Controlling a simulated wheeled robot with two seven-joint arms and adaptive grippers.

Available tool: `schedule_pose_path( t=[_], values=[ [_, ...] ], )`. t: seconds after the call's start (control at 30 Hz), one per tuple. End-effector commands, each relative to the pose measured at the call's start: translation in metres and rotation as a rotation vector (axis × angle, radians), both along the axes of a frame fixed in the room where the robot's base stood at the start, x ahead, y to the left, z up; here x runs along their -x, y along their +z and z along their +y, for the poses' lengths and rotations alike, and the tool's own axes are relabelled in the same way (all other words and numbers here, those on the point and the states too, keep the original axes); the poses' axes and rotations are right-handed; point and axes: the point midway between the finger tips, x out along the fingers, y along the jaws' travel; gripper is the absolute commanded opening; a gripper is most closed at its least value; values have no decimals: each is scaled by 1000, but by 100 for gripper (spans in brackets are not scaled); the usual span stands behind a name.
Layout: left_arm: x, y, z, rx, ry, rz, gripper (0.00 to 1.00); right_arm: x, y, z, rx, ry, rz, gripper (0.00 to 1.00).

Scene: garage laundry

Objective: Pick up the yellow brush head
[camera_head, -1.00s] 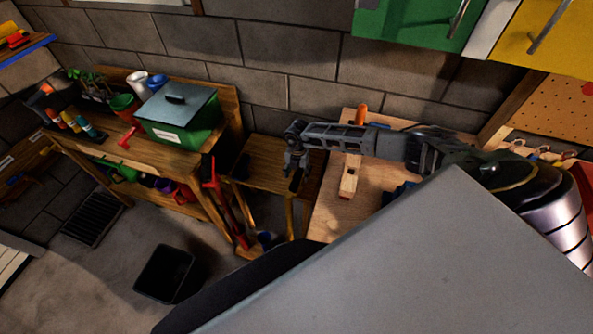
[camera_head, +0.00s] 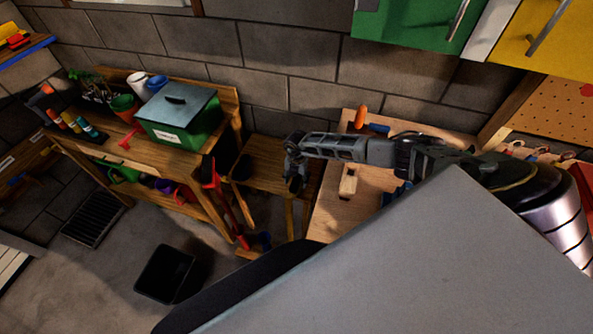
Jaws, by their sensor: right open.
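I cannot make out a yellow brush head in the head view. My right gripper (camera_head: 294,165) is at the end of the arm that comes in from the right. It points down above the small wooden table (camera_head: 262,160), near the workbench's left edge. Its jaws are open, and I see nothing held in them. My left gripper is not in view. A large grey part of my own body covers the lower middle and right, hiding the floor and the front of the workbench.
A light wooden workbench (camera_head: 328,205) bears a wooden block (camera_head: 348,184) and an orange-handled tool (camera_head: 361,117). At left, a potting bench (camera_head: 150,150) holds a green box (camera_head: 182,125). Red-handled tools (camera_head: 211,172) lean beside it. A black bin (camera_head: 164,273) stands on open floor.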

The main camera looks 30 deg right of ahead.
Motion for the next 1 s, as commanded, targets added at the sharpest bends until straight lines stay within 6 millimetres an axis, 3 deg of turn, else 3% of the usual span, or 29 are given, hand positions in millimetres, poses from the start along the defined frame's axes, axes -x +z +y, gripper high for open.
schedule_pose_path(
  t=[1.0],
  values=[
    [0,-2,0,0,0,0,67,0,-5,0,0,0,0,61]
  ],
)
